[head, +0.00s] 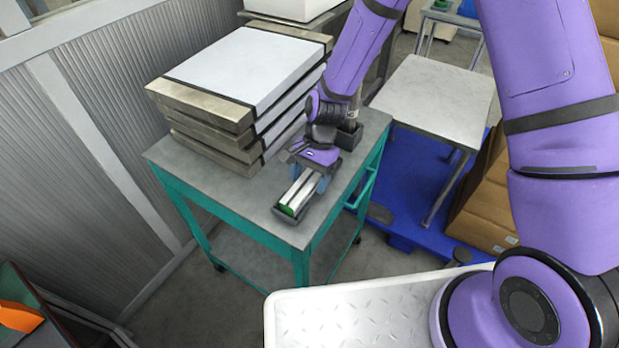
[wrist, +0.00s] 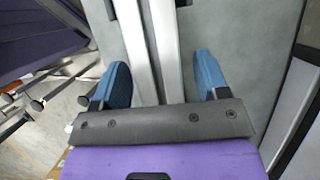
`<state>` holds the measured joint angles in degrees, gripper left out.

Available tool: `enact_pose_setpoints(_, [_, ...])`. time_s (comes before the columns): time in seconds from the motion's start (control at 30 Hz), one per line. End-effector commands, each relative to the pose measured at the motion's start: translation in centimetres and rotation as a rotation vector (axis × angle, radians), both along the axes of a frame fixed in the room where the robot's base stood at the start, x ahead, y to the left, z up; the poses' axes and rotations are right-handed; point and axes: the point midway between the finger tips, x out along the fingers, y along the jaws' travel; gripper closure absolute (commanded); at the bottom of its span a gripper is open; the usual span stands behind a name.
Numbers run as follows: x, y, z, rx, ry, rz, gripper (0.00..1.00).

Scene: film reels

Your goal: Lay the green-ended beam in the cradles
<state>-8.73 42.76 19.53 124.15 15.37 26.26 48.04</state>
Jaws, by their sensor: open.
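A silver beam (head: 300,191) with a green end (head: 289,209) lies on the grey cart top, its green end toward the front edge. It looks like two pale bars side by side, and a dark piece sits under or around its near end. My gripper (head: 304,176) is over the beam, and its body hides the beam's far part. In the wrist view my gripper (wrist: 165,82) is open, one blue finger on each side of the silver bars (wrist: 165,40), with gaps between. I cannot tell whether the fingers reach down beside them. No cradles can be made out for certain.
A stack of grey trays (head: 212,105) stands close left of my gripper on the teal-framed cart (head: 262,210). A dark open box (head: 349,136) stands just behind. A pale-topped table (head: 435,98) and brown cartons (head: 490,200) are to the right. A small green item (head: 440,4) shows far back.

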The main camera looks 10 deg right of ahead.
Motion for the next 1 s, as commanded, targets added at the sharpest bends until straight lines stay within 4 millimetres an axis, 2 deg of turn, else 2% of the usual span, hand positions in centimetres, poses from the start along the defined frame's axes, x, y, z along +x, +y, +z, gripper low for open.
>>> enact_pose_setpoints(0.17, [0.6,-0.4,2.3,0.0,-0.005,-0.002,0.32])
enact_pose_setpoints(0.4, [2.1,-1.6,6.9,0.0,-0.005,-0.002,0.32])
enact_pose_setpoints(0.6, [3.1,-2.4,10.0,0.0,-0.003,-0.001,0.32])
enact_pose_setpoints(0.8, [3.6,-2.8,11.5,0.0,-0.001,0.0,0.32])
enact_pose_setpoints(1.0, [3.6,-2.8,11.8,0.0,0.0,0.0,0.32])
